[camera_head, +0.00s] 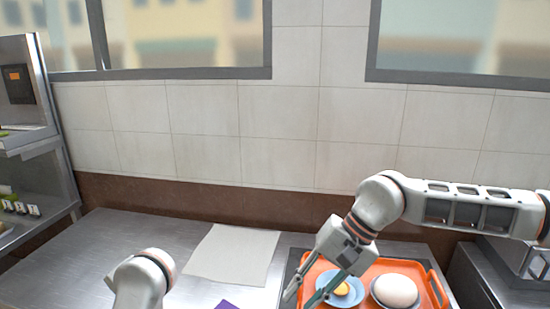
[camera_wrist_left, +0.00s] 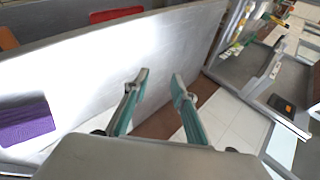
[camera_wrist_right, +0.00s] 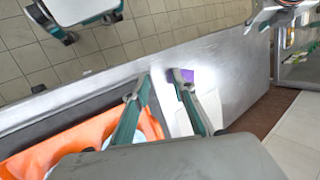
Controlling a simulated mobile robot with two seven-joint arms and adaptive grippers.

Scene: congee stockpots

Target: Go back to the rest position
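My right gripper (camera_head: 306,292) reaches down over the left side of the orange tray (camera_head: 437,284). Its two fingers are apart with nothing between them, as the right wrist view (camera_wrist_right: 160,82) also shows. My left arm shows only as a link at the bottom left of the head view, and its gripper is out of that view. In the left wrist view my left gripper (camera_wrist_left: 160,80) has its fingers apart and empty, with the metal counter beyond them.
The tray holds a blue dish (camera_head: 343,297) with a yellow item and a bowl with a pale round item (camera_head: 396,290). A pale sheet (camera_head: 235,254) and a purple item (camera_head: 228,305) lie on the steel counter (camera_head: 120,236). A shelf unit (camera_head: 40,165) stands left; a tiled wall is behind.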

